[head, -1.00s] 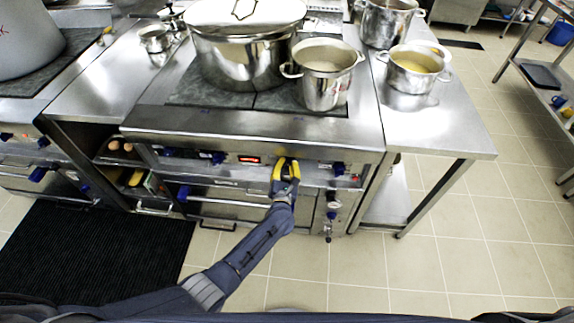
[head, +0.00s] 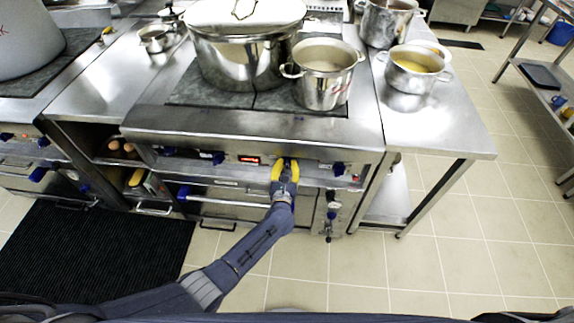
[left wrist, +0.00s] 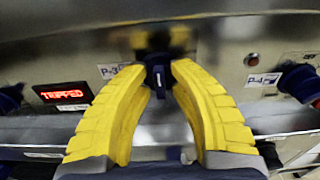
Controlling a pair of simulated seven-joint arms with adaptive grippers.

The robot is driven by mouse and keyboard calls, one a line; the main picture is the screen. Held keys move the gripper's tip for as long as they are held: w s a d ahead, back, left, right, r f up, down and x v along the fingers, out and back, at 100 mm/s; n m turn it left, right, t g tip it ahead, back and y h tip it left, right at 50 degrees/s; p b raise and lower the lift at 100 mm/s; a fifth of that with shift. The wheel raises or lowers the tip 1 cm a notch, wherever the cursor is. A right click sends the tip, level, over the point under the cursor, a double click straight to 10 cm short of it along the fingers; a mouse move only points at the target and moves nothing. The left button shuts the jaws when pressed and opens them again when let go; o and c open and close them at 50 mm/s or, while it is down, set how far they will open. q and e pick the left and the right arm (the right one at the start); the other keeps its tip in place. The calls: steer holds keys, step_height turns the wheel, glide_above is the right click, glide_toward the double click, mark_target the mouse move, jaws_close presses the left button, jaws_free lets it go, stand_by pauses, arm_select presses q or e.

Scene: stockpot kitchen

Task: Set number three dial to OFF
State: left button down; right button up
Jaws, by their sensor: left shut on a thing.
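In the head view, my left gripper (head: 285,166) is at the stove's front panel (head: 262,151) and hides the dial. My right gripper is not in view.
A red display (left wrist: 62,95) reading TRIPPED is left of the dial. The P-4 dial (left wrist: 300,84) is on the right. Other blue knobs (head: 218,158) line the panel. A stockpot (head: 237,62) and a smaller pot (head: 325,85) stand on the stove top.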

arm_select(q)
steer(key=c, duration=1.5)
jaws_free()
steer(key=s+a, duration=0.1)
steer(key=s, duration=1.1)
steer(key=shift+a, duration=0.2)
